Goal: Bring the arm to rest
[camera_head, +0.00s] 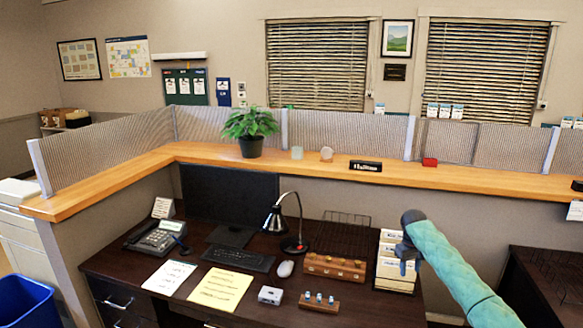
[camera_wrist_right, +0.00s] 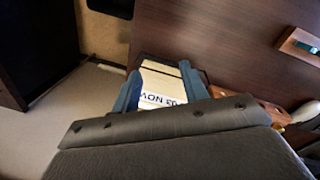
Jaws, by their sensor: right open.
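My right arm, in a teal sleeve, comes in from the lower right in the head view. Its gripper (camera_head: 405,264) hangs over the right end of the dark desk, in front of the cream card files in their holder (camera_head: 390,284). In the right wrist view the two blue fingers stand apart, so the gripper (camera_wrist_right: 161,80) is open. The cream cards (camera_wrist_right: 160,82), with dark print, show between the fingers; I cannot tell whether the fingers touch the holder. The gripper seems to hold nothing. My left gripper is not in view.
The desk carries a wooden rack (camera_head: 335,268), a small block with several pieces (camera_head: 318,303), a black lamp (camera_head: 295,243), a keyboard (camera_head: 238,256) and a phone (camera_head: 156,238). A wooden counter ledge (camera_head: 320,171) runs behind. Open floor (camera_wrist_right: 75,105) shows beside the desk.

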